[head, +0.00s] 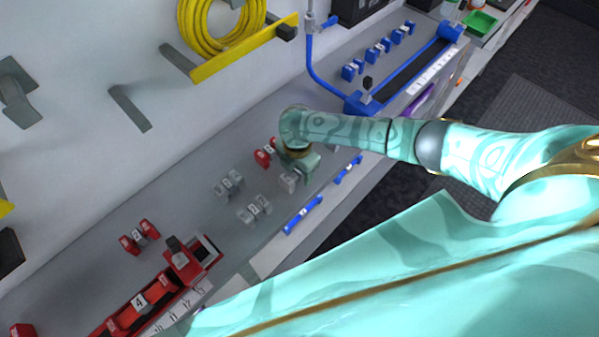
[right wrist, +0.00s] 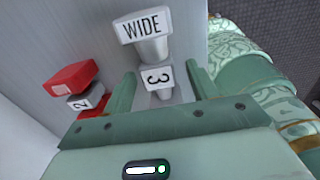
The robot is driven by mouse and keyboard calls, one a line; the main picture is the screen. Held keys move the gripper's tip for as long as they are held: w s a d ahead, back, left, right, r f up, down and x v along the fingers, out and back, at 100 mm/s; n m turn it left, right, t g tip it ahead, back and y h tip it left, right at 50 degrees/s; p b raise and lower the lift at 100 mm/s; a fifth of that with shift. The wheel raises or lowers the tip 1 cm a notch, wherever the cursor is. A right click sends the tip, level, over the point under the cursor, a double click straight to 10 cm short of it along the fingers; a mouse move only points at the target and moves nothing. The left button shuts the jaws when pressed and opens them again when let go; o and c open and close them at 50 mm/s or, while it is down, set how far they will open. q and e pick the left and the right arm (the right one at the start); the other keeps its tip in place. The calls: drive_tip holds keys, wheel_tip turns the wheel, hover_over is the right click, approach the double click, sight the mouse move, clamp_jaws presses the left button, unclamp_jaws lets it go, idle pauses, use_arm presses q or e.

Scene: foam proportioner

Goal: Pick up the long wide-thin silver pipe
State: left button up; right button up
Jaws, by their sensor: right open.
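My right gripper (head: 299,172) is over the grey bench in the head view, open, beside and partly covering a silver pipe (head: 289,181). In the right wrist view the open fingers (right wrist: 160,74) stand on either side of a silver pipe (right wrist: 152,50) with a "WIDE" label on its near-top end and a "3" on its middle. I cannot tell whether the fingers touch it; its lower end is hidden by the gripper. Two other silver pipes lie to the left in the head view, one farther back (head: 228,184) and one nearer (head: 254,209). My left gripper is not in view.
A red pipe (head: 265,154) lies close left of the gripper, also in the right wrist view (right wrist: 72,78). Blue pipes (head: 303,215) lie along the front edge. A red proportioner (head: 150,296) stands lower left; a blue one (head: 366,104) stands upper right.

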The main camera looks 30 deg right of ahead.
drive_tip(key=c, duration=1.2)
drive_tip(key=shift+r+p, duration=0.3)
drive_tip(key=shift+r, duration=0.2)
wheel_tip(320, 180, up, 3)
drive_tip(key=shift+s+p, duration=0.1)
drive_tip(key=shift+p, duration=0.55)
drive_tip(key=s+r+p, duration=1.5)
drive_tip(key=s+p, duration=0.1)
drive_tip(key=s, duration=0.2)
drive_tip(key=shift+s+d+r, duration=0.2)
drive_tip(key=shift+r, duration=0.1)
